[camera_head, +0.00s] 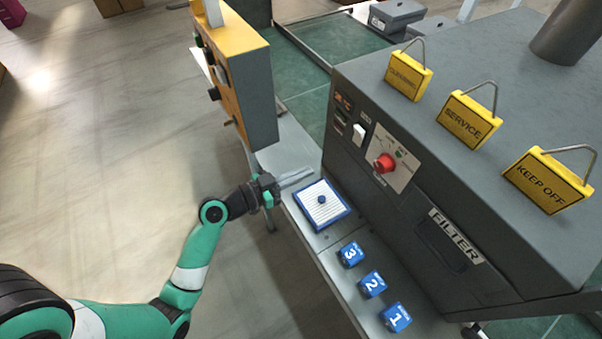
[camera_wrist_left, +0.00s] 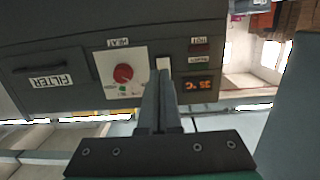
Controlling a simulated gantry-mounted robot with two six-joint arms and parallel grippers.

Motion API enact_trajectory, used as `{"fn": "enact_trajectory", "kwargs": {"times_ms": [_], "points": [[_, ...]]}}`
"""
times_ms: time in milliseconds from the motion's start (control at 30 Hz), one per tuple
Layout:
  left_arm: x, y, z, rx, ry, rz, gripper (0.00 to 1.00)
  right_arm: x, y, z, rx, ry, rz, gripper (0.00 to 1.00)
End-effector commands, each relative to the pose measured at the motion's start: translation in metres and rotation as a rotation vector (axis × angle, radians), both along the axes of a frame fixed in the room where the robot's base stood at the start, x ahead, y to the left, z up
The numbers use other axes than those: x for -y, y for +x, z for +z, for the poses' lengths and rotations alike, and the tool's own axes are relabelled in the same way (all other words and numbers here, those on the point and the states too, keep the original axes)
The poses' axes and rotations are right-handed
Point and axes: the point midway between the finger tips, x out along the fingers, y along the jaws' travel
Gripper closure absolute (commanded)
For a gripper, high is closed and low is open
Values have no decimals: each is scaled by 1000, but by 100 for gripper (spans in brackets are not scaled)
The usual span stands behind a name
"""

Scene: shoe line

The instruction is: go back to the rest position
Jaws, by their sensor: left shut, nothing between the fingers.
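My right gripper is in neither view.
The grey machine (camera_head: 440,238) has a red knob (camera_head: 385,163) and yellow signs on top. An orange-grey control box (camera_head: 240,80) stands behind the arm.

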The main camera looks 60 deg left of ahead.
Motion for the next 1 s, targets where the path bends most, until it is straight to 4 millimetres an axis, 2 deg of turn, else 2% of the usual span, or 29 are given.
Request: {"fn": "enact_trajectory", "kwargs": {"times_ms": [600,667,733,767,867,967,1000], "points": [[0,-3,0,0,0,-1,100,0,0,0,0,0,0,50],[3,-2,0,0,0,-8,100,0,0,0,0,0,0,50],[14,5,6,13,9,-38,100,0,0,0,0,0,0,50],[20,11,14,27,18,-58,100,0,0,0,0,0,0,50],[49,38,59,117,71,-144,100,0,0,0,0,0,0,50],[88,63,131,255,185,-223,100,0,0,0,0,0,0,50],[105,70,164,316,235,-245,100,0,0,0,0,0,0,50]]}}
